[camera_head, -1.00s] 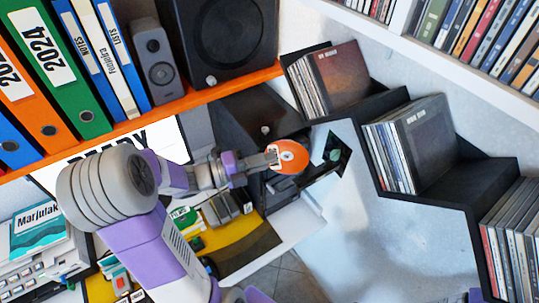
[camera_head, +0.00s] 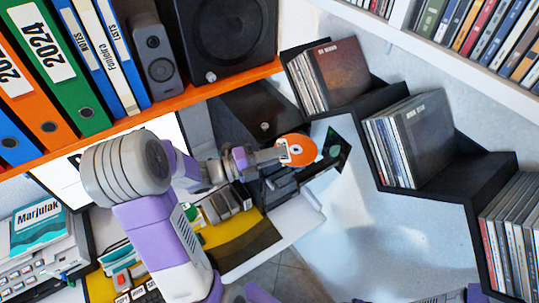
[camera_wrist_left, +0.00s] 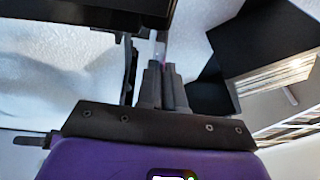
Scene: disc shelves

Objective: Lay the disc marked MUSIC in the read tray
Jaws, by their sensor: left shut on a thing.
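An orange disc (camera_head: 301,149) with a pale centre is held at its left edge by my left gripper (camera_head: 284,153). Its marking is too small to read. In the left wrist view the gripper's two fingers (camera_wrist_left: 163,85) are close together, and the disc is hard to make out there. The disc is in the air near a dark slotted part (camera_head: 333,152) with a bit of green, on the right. I cannot tell for sure which part is the read tray. My right gripper is not in view.
Black stepped shelves (camera_head: 440,178) hold upright disc cases (camera_head: 411,138) on the right. A black box (camera_head: 255,125) stands behind the gripper, below an orange shelf edge (camera_head: 190,103) with binders and speakers. A pale surface (camera_head: 390,245) lies clear at lower right.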

